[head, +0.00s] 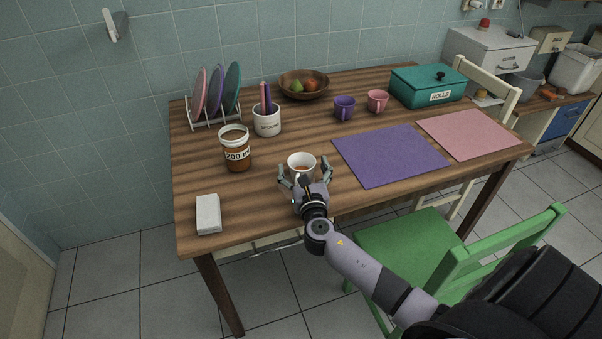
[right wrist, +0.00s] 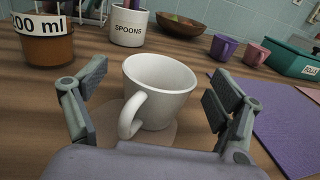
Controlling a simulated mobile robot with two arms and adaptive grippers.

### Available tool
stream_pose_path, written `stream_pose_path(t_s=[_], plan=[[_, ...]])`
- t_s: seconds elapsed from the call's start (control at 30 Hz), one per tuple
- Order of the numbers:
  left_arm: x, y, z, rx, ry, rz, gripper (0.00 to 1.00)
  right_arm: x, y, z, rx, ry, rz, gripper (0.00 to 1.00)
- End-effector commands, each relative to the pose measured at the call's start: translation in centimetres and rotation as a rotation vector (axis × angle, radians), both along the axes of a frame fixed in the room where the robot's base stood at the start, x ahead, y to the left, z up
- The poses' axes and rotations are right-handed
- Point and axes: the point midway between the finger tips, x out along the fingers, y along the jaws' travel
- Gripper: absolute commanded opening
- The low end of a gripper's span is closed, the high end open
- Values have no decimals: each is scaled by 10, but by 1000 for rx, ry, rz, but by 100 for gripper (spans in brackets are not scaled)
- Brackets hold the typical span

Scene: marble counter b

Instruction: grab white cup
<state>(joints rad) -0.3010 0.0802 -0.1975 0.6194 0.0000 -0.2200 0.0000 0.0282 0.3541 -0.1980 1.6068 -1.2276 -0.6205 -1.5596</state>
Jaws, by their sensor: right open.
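The white cup (head: 301,163) stands upright on the wooden table, near its front edge. In the right wrist view the white cup (right wrist: 158,88) sits between my open fingers, with its handle pointing toward my palm. My right gripper (head: 305,177) is open around the near side of the cup; it also shows in the right wrist view (right wrist: 155,105). Gaps remain between the fingers and the cup's sides. In the head view the gripper hides the cup's lower part. My left gripper is not in view.
A jar marked 200 ml (head: 236,150) and a spoons pot (head: 267,120) stand left of and behind the cup. A purple mat (head: 390,155) lies to the right. Purple (head: 344,108) and pink (head: 377,101) cups stand farther back. A white block (head: 208,214) lies at front left.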

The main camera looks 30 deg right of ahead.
Motion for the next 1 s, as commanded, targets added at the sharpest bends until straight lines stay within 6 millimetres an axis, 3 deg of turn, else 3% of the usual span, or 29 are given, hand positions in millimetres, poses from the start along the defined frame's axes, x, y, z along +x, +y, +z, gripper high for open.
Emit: stream_pose_path(t_s=[0.1,0.37,1.0], plan=[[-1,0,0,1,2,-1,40,9,-5,0,0,0,-1,87],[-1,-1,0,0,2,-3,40,11,-5,0,0,0,0,86],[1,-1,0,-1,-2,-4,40,10,-5,0,0,0,0,43]])
